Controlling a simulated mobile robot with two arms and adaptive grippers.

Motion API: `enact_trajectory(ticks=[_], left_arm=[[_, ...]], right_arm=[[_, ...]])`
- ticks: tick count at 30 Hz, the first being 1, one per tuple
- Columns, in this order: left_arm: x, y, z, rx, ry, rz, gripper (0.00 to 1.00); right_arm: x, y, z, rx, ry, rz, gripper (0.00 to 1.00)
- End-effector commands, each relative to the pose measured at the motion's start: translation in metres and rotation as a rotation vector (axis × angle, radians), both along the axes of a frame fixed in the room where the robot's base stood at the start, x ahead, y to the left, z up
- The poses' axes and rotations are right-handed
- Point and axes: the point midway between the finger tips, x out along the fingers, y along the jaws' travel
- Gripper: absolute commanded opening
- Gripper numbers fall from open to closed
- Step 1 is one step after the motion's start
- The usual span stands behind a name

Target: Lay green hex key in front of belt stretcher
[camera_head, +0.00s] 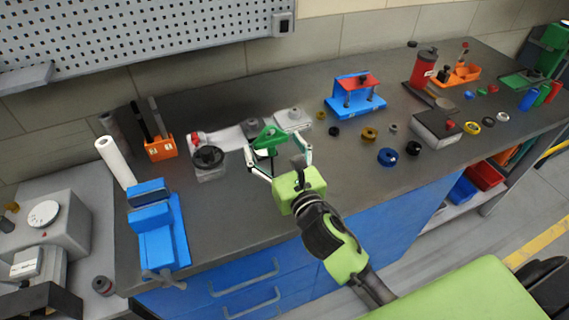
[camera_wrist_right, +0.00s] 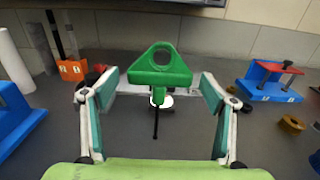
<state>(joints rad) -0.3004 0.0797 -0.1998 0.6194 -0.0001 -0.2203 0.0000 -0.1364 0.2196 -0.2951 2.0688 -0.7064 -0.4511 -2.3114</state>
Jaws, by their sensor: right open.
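The green hex key (camera_head: 267,139) has a wide green handle with a ring and a thin dark shaft. In the right wrist view the hex key (camera_wrist_right: 160,76) appears centred between the fingers, its shaft pointing down toward the camera. My right gripper (camera_head: 279,152) is open around it, with a visible gap on each side; the right wrist view also shows the fingers (camera_wrist_right: 157,95). What supports the key is unclear. Behind it, a pale belt strip (camera_head: 229,138) runs between a black handwheel block (camera_head: 209,161) and a grey block (camera_head: 292,119), apparently the belt stretcher. My left gripper is out of view.
A blue vise (camera_head: 157,232) and white roll (camera_head: 115,162) stand left, near an orange tool holder (camera_head: 161,149). A blue stand with a red top (camera_head: 356,93) and several small rings lie right. The bench front around my right gripper is mostly clear.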

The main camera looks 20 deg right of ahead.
Motion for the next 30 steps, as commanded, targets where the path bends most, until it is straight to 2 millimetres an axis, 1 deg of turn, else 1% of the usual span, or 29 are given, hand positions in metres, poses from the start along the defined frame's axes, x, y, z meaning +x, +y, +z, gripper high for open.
enact_trajectory(ticks=[1,6,9,13,16,19,30], left_arm=[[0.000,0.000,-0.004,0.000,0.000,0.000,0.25],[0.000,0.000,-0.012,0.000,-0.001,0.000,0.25],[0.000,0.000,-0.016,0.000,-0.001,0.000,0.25],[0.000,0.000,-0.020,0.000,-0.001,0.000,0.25],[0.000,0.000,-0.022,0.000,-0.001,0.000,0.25],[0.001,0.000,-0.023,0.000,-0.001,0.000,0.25],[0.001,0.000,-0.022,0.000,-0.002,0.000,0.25]], right_arm=[[-0.012,0.000,-0.003,-0.001,0.001,0.002,0.78],[-0.049,-0.001,-0.004,0.000,0.003,0.002,0.78],[-0.068,-0.002,-0.003,0.001,0.002,0.001,0.78],[-0.087,-0.003,-0.002,0.001,0.001,0.001,0.78],[-0.096,-0.003,-0.001,0.001,0.000,0.000,0.78],[-0.100,-0.003,0.000,0.000,-0.001,0.000,0.78],[-0.102,-0.004,0.001,0.000,-0.002,0.000,0.78]])
